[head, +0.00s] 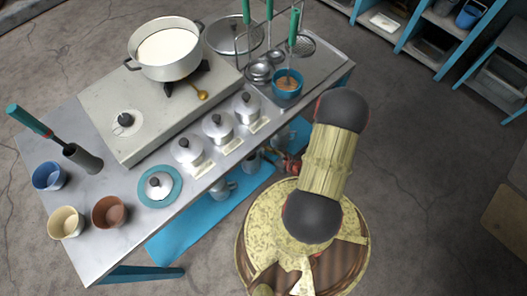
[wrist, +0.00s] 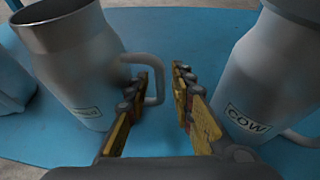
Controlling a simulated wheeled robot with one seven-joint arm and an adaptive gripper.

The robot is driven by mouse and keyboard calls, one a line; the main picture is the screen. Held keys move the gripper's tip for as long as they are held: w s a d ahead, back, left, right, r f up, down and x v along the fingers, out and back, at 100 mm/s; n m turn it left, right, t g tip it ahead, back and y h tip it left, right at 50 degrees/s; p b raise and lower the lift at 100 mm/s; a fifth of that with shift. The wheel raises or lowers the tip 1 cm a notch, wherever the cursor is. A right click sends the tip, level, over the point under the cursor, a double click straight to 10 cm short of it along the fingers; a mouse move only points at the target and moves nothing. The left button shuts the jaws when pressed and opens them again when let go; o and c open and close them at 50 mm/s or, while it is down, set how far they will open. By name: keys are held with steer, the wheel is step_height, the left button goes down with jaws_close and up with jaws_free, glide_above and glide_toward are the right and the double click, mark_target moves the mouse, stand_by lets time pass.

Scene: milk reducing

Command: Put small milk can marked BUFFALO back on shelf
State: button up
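In the wrist view a grey metal can (wrist: 75,62) with a small, hard-to-read label stands at the left, its handle (wrist: 155,68) facing my gripper. A second grey can (wrist: 270,75), labelled COW, stands at the right. Both stand on a blue surface. My gripper (wrist: 163,88) is open, with its fingers pointing between the two cans. The left can's handle reaches the space between the fingertips; contact is unclear. In the head view my gripper (head: 288,163) is low beside the table, partly hidden by my arm. Small grey cans (head: 222,189) show on the blue lower shelf (head: 195,228).
The table (head: 100,240) above the shelf holds a pot of milk (head: 165,50) on a stove, lidded metal pots (head: 217,127) and several cups. The table edge overhangs the cans. Blue shelving (head: 445,25) stands at the far right, with open floor before it.

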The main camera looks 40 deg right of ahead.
stand_by(0.3)
steer(key=shift+s+r, duration=0.2)
steer(key=p+v, duration=0.4)
steer(key=v, duration=0.7)
steer(key=shift+s, duration=0.3)
steer(key=shift+r, duration=0.1)
